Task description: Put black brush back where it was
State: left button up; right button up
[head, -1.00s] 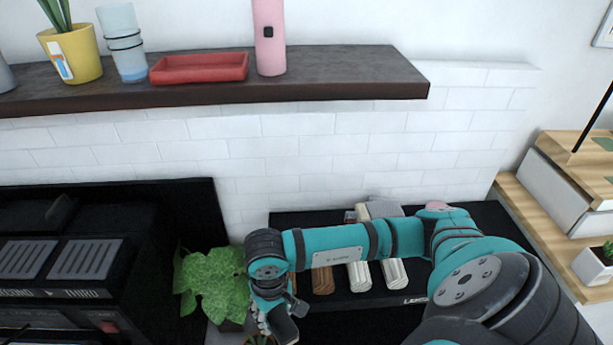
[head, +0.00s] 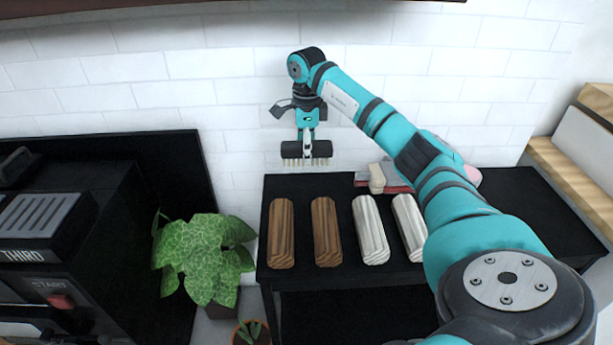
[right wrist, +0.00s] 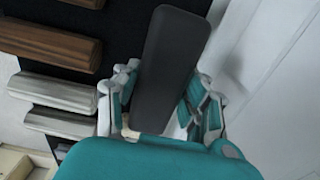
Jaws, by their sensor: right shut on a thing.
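My right gripper (head: 307,138) is shut on the black brush (head: 292,150), holding it by the middle of its back with the pale bristles pointing down. The brush hangs in front of the white tiled wall, apparently above the back left part of the black table (head: 283,307). In the right wrist view, the brush's long black back (right wrist: 172,62) lies between the two fingers (right wrist: 160,100). A gap shows between the bristles and the tabletop in the head view. My left gripper is not in view.
Two brown blocks (head: 326,232) and two whitish blocks (head: 369,230) lie in a row on the table. A beige object (head: 377,178) and a reddish item sit at its back edge. A leafy plant (head: 203,258) stands left; wooden shelving (head: 575,170) stands right.

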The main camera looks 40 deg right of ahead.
notch_tip(320, 180, down, 4)
jog(key=shift+f, duration=0.2)
notch_tip(320, 180, down, 4)
jog(key=shift+r+b, duration=0.15)
jog(key=shift+b, duration=0.2)
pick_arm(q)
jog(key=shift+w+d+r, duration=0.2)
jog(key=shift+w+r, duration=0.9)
pick_arm(e)
jog(key=o, duration=1.1)
jog(key=shift+f, duration=0.2)
